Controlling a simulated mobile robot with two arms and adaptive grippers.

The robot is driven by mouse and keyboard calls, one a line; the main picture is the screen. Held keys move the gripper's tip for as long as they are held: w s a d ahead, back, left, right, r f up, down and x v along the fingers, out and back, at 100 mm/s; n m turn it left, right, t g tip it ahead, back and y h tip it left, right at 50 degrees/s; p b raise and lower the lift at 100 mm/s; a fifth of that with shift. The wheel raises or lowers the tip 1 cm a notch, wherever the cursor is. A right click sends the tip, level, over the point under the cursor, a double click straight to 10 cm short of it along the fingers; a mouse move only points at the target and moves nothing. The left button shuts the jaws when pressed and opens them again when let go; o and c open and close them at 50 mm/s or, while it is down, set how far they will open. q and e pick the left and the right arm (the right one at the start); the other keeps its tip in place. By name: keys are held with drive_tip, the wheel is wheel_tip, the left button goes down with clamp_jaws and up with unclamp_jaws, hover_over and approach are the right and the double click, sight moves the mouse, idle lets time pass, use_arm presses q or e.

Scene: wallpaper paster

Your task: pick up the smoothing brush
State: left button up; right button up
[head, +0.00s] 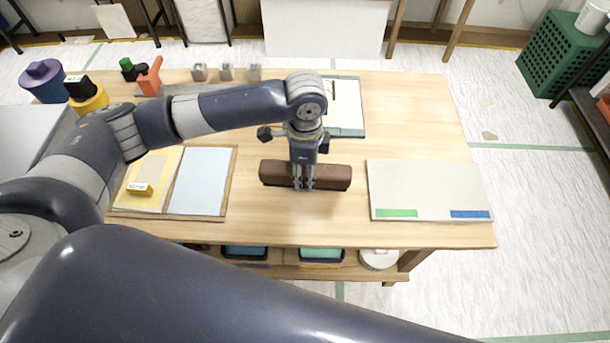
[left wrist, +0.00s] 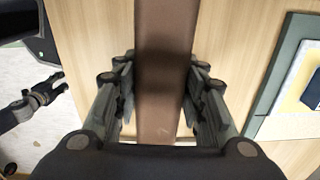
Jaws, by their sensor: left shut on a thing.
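The smoothing brush (head: 335,178), a long brown bar, lies level across the middle of the table near its front edge. My left gripper (head: 304,186) comes down from above and is shut on the brush near its middle. In the left wrist view the brush (left wrist: 165,70) runs lengthwise between the two fingers (left wrist: 162,108), which hide part of its sides. I cannot tell whether it touches the tabletop. My right gripper (left wrist: 60,82) shows small at the left of the left wrist view, its fingers apart and empty, away from the brush.
A pale board (head: 430,185) with green and blue strips lies to the right. A wooden tray (head: 233,175) with yellow and light blue sheets lies to the left. A teal-edged board (head: 350,132) lies behind. Bare wooden tabletop (head: 410,115) shows at the back right.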

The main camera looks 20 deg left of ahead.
use_arm(q)
drive_tip(key=s+d+r, duration=0.1)
drive_tip(key=s+d, duration=0.1)
drive_tip(key=s, duration=0.5)
drive_tip(key=s+d+r+b, duration=0.1)
drive_tip(key=s+d, duration=0.2)
drive_tip(key=s, duration=0.5)
drive_tip(key=shift+s+r, duration=0.15)
drive_tip(key=shift+r, duration=0.25)
drive_tip(key=o, duration=0.7)
drive_tip(key=c, duration=0.5)
